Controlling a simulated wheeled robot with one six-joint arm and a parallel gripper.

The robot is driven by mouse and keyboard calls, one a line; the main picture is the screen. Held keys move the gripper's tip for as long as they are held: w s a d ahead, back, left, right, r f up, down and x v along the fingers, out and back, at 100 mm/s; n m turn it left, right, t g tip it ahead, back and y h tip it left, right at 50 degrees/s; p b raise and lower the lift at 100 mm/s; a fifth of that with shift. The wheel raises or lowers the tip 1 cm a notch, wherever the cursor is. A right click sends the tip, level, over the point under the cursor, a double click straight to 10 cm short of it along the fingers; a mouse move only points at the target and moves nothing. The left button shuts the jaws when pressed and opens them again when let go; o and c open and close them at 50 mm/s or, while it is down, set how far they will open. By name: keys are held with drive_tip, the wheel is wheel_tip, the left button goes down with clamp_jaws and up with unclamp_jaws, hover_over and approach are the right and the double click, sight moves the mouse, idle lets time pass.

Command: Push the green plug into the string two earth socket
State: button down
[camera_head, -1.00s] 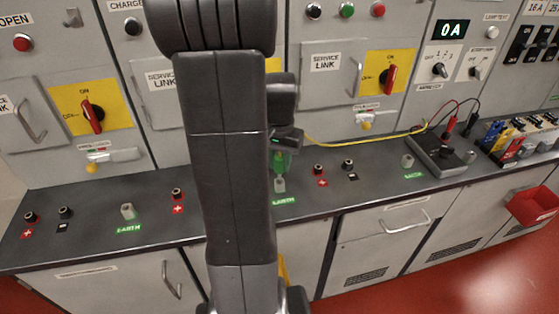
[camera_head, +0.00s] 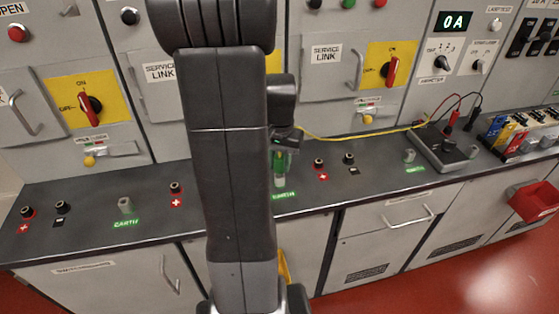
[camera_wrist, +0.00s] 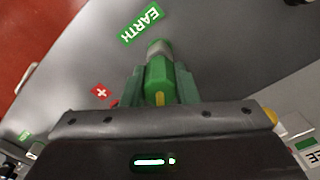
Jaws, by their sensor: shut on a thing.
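The green plug (camera_head: 279,168) is held upright between the fingers of my gripper (camera_head: 282,154). Its yellow cable runs off to the right. Directly below it stands the grey earth socket (camera_head: 280,182) with a green EARTH label in front. In the wrist view, the plug (camera_wrist: 159,78) lies between my gripper's fingers (camera_wrist: 159,88), and the grey socket (camera_wrist: 158,47) shows just beyond its end. The plug is in line with the socket and appears to meet its top; how deep it sits cannot be told. My arm hides part of the panel.
Red-marked (camera_head: 319,163) and black-marked (camera_head: 349,159) terminals stand just right of the socket. Another red-marked terminal (camera_head: 175,188) is to the left. A test box (camera_head: 443,149) with leads sits farther right. The grey cabinet front rises behind the bench.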

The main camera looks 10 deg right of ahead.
drive_tip(key=shift+f+b, duration=0.6)
drive_tip(key=shift+f, duration=0.3)
drive_tip(key=c, duration=1.1)
unclamp_jaws()
drive_tip(key=shift+o, duration=0.2)
drive_tip(key=shift+r, duration=0.1)
wheel_tip(320, 180, up, 14)
drive_tip(key=shift+p, duration=0.3)
wheel_tip(320, 180, down, 14)
drive_tip(key=shift+r, duration=0.45)
